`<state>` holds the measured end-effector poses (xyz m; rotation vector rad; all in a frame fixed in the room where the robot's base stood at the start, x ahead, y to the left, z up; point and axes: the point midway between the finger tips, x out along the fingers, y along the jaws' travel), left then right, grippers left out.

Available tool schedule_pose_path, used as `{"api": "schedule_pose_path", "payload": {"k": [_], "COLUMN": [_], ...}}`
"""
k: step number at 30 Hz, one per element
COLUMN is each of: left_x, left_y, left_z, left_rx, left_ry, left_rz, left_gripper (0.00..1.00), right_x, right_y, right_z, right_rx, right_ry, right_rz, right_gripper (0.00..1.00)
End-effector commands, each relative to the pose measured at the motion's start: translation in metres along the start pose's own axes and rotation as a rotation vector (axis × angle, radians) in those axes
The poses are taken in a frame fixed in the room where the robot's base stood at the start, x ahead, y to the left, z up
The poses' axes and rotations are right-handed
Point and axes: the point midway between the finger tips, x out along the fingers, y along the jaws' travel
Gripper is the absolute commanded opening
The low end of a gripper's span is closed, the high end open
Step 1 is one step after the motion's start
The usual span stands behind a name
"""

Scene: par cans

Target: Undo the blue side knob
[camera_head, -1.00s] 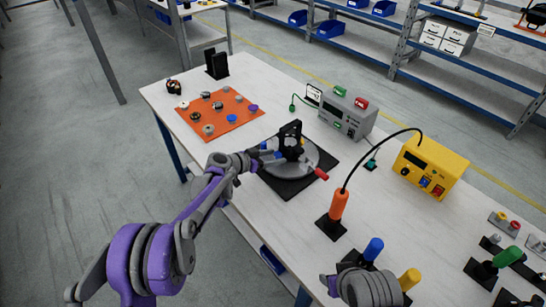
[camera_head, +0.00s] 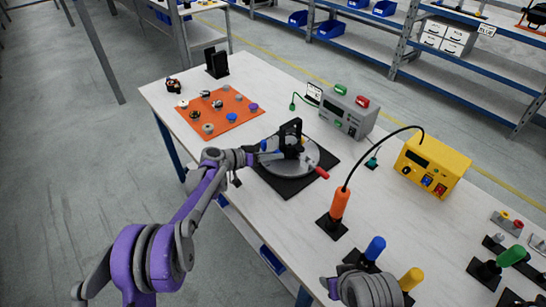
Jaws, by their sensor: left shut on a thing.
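The par can fixture stands on a round grey turntable (camera_head: 306,166) on a black mat (camera_head: 287,188). It has a black upright bracket (camera_head: 296,127) and a red handle (camera_head: 321,172) at its right. Blue shows on its body and at its left side, where the blue side knob (camera_head: 264,146) is. My left gripper (camera_head: 263,151) reaches in from the left and is shut on the blue side knob; its fingers partly hide the knob. I cannot tell how far the knob is turned. My right gripper is out of view; only part of my right arm shows at the bottom.
An orange mat (camera_head: 240,120) with several small knobs lies at the left. A grey power box (camera_head: 345,113), a yellow box (camera_head: 432,165) and an orange-handled tool (camera_head: 339,205) on a stand are to the right. Bare table lies in front of the fixture.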

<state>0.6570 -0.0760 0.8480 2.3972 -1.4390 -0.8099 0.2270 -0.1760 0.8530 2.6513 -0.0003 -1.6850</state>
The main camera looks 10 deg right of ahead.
Motion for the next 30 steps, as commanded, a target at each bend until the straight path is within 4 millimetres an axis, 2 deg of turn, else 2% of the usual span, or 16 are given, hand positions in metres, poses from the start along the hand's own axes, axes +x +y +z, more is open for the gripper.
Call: {"api": "schedule_pose_path", "payload": {"k": [8, 9, 13, 26, 30], "left_x": [-0.0003, -0.0003, -0.0002, -0.0002, -0.0001], "left_y": [0.0002, 0.0002, 0.0002, 0.0004, 0.0022], "left_z": [0.0000, 0.0000, -0.0001, -0.0002, -0.0012], "left_rx": [-0.006, -0.006, -0.005, 0.001, 0.067], "left_ry": [-0.001, -0.001, -0.001, -0.001, 0.000], "left_rz": [0.002, 0.002, 0.002, 0.000, -0.027], "left_gripper": [0.00, 0.45, 0.69, 0.69, 0.69], "right_x": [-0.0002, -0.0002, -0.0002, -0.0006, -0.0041], "right_y": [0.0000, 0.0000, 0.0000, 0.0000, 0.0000], "right_z": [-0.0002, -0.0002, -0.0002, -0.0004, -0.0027], "right_rx": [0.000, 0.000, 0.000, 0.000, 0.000], "right_ry": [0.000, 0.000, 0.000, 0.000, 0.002], "right_rz": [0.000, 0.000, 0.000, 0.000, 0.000], "right_gripper": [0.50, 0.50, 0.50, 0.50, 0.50]}}
